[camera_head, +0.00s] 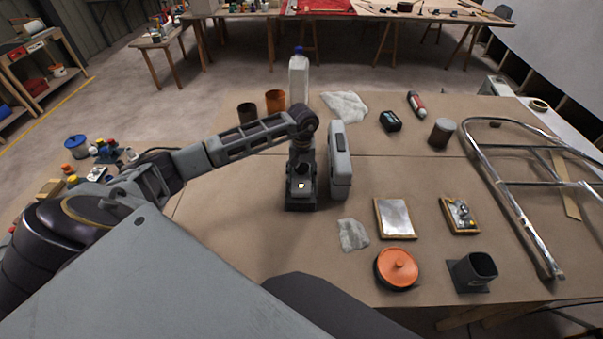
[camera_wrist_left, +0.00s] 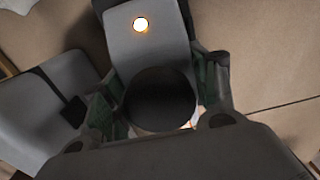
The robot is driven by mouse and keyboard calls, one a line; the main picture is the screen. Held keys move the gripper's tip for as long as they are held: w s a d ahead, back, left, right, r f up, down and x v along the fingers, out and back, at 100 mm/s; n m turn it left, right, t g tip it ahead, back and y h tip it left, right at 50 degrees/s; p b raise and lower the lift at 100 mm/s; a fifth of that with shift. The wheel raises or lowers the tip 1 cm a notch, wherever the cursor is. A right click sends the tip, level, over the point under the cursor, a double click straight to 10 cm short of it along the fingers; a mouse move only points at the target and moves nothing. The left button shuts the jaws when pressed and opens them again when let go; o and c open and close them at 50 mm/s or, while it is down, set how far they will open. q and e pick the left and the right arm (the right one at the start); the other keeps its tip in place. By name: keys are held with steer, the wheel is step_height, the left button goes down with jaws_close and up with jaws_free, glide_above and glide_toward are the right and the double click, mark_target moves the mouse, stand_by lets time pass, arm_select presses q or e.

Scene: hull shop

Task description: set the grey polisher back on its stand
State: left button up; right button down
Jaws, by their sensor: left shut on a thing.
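The grey polisher (camera_head: 301,195) is below my left gripper (camera_head: 301,172) near the middle of the table in the head view; a small light shows on it. In the left wrist view, the polisher (camera_wrist_left: 146,45) has a grey body with a glowing light and a dark round part between the fingers of my left gripper (camera_wrist_left: 160,95), which is shut on it. I cannot tell whether its underside touches the table. A dark, open-topped holder on a flat base, which looks like the stand (camera_head: 474,272), is empty at the front right. My right gripper is out of view.
A grey case (camera_head: 340,162) stands close to the polisher's right. An orange lidded tin (camera_head: 397,268), a metal plate (camera_head: 395,217) and a rag (camera_head: 353,235) lie between polisher and stand. A chrome tubular frame (camera_head: 520,200) is at right; a bottle (camera_head: 299,78) stands behind.

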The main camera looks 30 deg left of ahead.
arm_select(q)
steer(key=shift+f, duration=0.15)
steer(key=o, duration=1)
steer(key=shift+f, duration=0.1)
steer(key=shift+r+p, duration=2.25)
steer(key=shift+r, duration=3.3)
steer(key=shift+s+d+f, duration=0.1)
steer(key=shift+d, duration=0.05)
